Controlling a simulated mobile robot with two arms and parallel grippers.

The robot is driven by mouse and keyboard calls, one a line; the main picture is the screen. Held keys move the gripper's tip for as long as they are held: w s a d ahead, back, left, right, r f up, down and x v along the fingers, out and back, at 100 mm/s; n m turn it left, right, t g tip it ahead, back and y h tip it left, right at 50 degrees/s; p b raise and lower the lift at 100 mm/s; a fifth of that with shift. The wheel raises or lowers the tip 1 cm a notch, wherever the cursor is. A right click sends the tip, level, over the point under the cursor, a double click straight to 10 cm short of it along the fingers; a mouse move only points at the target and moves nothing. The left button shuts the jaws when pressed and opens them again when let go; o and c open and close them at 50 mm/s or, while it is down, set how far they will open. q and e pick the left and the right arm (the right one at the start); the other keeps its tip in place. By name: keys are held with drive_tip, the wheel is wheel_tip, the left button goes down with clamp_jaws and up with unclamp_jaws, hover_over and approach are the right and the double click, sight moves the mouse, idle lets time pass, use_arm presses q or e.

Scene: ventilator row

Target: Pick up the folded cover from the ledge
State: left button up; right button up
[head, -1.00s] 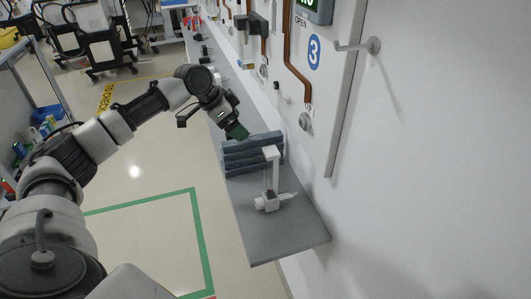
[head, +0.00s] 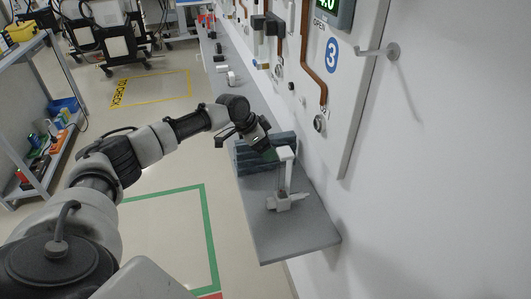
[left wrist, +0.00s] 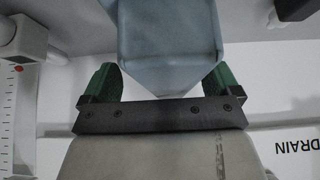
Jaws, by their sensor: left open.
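The folded cover (head: 247,163) is a blue-grey, layered bundle on the grey ledge (head: 290,234), against the wall. My left gripper (head: 268,152) is over the cover in the head view, pointing down at it and hiding part of its top. In the left wrist view the cover (left wrist: 170,38) shows between the two green fingertips of my left gripper (left wrist: 162,80), with a gap at each side near the tips. The gripper is open. Whether the cover lies fully between the fingers or just past them, I cannot tell. My right gripper is not in view.
A white upright device (head: 285,201) stands on the ledge close in front of the cover. A hook (head: 390,51) sticks out from the wall panel. A shelf rack (head: 40,170) stands at the left. The floor between is clear.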

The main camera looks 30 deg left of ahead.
use_arm(q)
drive_tip(key=shift+c, duration=0.3)
drive_tip(key=c, duration=1.1)
drive_tip(key=shift+a+r, duration=0.1)
